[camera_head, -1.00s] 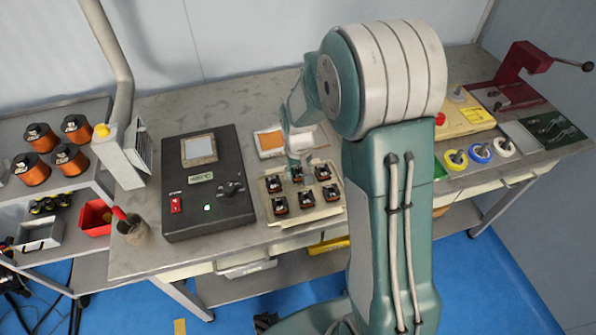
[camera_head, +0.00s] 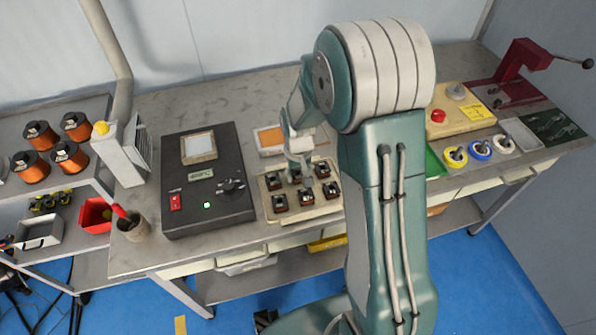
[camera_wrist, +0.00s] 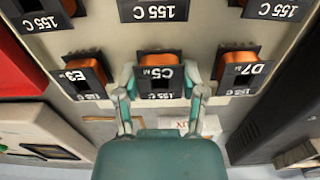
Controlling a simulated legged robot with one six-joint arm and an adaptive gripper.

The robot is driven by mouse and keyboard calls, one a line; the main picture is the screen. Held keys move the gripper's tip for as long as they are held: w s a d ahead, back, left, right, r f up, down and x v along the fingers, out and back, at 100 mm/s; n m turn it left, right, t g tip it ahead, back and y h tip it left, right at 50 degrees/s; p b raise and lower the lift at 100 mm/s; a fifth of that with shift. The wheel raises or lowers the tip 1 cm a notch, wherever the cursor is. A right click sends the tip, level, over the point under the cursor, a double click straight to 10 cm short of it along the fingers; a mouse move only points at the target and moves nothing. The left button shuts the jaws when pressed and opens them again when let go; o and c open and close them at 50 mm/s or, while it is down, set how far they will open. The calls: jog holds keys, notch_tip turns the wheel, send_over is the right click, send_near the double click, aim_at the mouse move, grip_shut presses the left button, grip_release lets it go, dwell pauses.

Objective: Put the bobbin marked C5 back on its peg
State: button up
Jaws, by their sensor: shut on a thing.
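The bobbin marked C5 (camera_wrist: 158,72) has orange winding and a black flange; its label reads upside down in the wrist view. My gripper (camera_wrist: 161,88) is shut on it, one finger at each side. C5 is in line between the bobbin marked D7 (camera_wrist: 238,70) and one whose label starts with E (camera_wrist: 84,74). In the head view my gripper (camera_head: 298,170) is over the back middle of the pale bobbin tray (camera_head: 262,196). The peg under C5 is hidden, and I cannot tell whether C5 is fully down on it.
More bobbins (camera_wrist: 153,8) stand in the adjoining row close by. A black control box (camera_head: 208,213) stands left of the tray. A green mat (camera_head: 434,164) and a yellow box (camera_head: 458,115) are right of my arm.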

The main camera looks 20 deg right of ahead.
jog(key=o, duration=1.2)
jog(key=shift+o, duration=0.2)
notch_tip(320, 180, up, 12)
jog(key=shift+f, duration=0.15)
jog(key=s+r+t, duration=0.2)
jog(key=s+r, duration=0.5)
jog(key=s, duration=0.3)
jog(key=s+r+t, duration=0.3)
jog(key=s+r, duration=0.3)
jog(key=s, duration=0.5)
jog(key=shift+r+t, duration=0.3)
jog(key=shift+r, duration=0.1)
